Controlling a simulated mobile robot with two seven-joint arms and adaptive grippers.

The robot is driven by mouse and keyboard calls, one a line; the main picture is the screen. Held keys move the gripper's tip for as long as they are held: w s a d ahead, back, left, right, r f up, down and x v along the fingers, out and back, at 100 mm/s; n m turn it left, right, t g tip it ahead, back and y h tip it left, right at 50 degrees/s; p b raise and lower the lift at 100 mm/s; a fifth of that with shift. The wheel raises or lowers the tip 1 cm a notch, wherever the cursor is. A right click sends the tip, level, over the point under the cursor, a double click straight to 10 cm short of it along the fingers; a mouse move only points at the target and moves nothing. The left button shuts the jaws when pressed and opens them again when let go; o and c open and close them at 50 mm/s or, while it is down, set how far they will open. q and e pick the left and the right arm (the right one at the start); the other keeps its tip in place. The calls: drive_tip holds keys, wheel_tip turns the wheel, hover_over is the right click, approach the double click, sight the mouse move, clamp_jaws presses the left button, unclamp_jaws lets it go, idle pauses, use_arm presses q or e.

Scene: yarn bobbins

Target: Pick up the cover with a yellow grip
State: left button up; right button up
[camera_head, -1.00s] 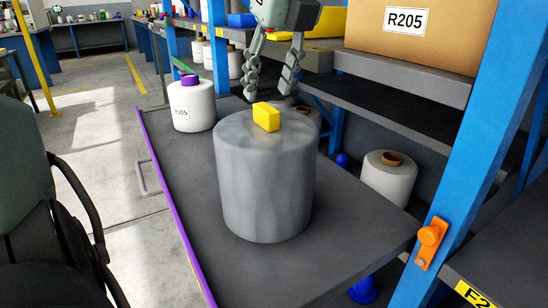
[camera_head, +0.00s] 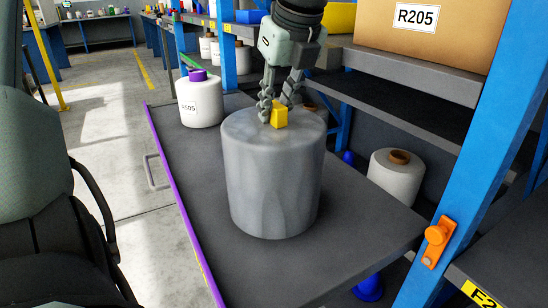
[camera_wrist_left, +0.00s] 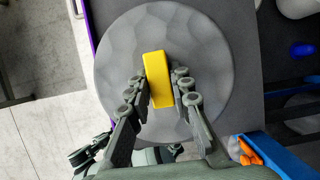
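The cover is a grey, faceted cylinder (camera_head: 272,185) with a small yellow block grip (camera_head: 281,115) on its top. It stands upright on a dark grey shelf board (camera_head: 345,262). My left gripper (camera_head: 277,112) points down at the top of the cover, with its fingers around the yellow grip. In the left wrist view the yellow grip (camera_wrist_left: 158,80) lies between the two fingertips (camera_wrist_left: 158,77), with small gaps on both sides. The fingers are open, and the grey cover top (camera_wrist_left: 215,75) is below them. Anything under the cover is hidden.
A white bobbin with a purple top (camera_head: 200,103) stands behind the cover at left. Another white bobbin (camera_head: 396,177) sits to the right. A blue post (camera_head: 470,160) with an orange latch (camera_head: 436,243) and a cardboard box (camera_head: 425,30) are on the right.

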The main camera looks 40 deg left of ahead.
use_arm(q)
clamp_jaws()
drive_tip(key=shift+r, duration=0.15)
drive_tip(key=shift+r, duration=0.2)
wheel_tip(320, 180, up, 27)
drive_tip(key=p, duration=0.3)
drive_tip(key=shift+r+p, duration=0.15)
drive_tip(key=shift+p, duration=0.25)
use_arm(e)
drive_tip(key=s+d+f+m+g+h, duration=0.1)
drive_tip(key=s+d+f+g+h, duration=0.2)
drive_tip(key=s+d+f+g, duration=0.4)
drive_tip(key=s+d+f, duration=0.1)
drive_tip(key=s+d, duration=0.2)
drive_tip(key=s, duration=0.1)
drive_tip(key=shift+s+d+f+m+g+h, duration=0.25)
drive_tip(key=shift+s+d+m+g+h, duration=0.05)
drive_tip(key=shift+s+d+g+h, duration=0.1)
